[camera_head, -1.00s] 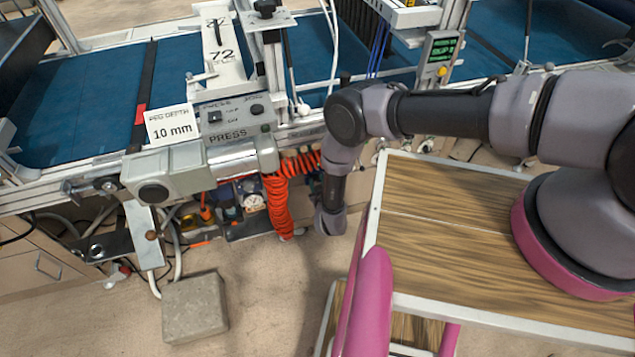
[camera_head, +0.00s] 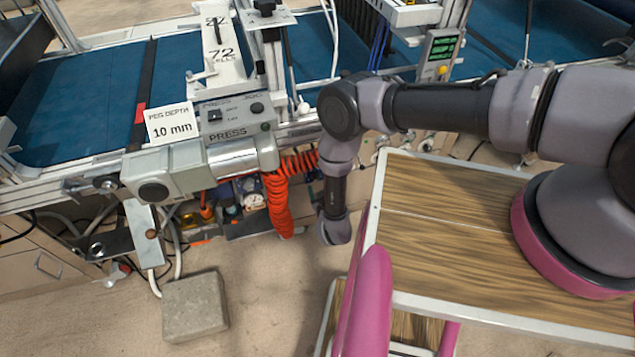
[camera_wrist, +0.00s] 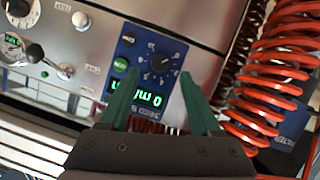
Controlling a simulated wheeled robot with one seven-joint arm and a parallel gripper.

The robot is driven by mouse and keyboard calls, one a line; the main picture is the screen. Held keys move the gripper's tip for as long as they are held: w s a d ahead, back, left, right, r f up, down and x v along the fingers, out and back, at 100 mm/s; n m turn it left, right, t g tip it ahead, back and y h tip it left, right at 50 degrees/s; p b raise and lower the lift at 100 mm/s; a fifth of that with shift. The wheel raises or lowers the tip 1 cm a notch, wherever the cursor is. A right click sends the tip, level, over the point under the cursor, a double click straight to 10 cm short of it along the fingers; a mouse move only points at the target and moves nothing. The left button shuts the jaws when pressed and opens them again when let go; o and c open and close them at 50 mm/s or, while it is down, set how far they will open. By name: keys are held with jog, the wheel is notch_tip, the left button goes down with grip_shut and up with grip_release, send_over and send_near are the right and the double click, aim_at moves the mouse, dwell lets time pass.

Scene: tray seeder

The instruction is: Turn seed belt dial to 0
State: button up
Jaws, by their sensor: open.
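In the wrist view, a black round dial (camera_wrist: 163,62) with pale scale marks around it sits on a blue control panel (camera_wrist: 132,48). The panel's name cannot be read, so I cannot confirm that this is the seed belt dial. My gripper (camera_wrist: 159,75) is open, with its green fingertips on either side of the dial in the picture. No contact is clear. In the head view my gripper is hidden, and this panel cannot be made out.
An orange coiled hose (camera_wrist: 270,85) runs close to the right finger; it also hangs below the machine in the head view (camera_head: 280,195). Gauges and a lever (camera_wrist: 40,58) are at left. A wood-topped cart (camera_head: 440,220) stands at right, and a concrete block (camera_head: 195,305) lies on the floor.

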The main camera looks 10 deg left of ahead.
jog(key=v, duration=0.6)
jog(key=shift+s, duration=0.1)
dwell(0.3)
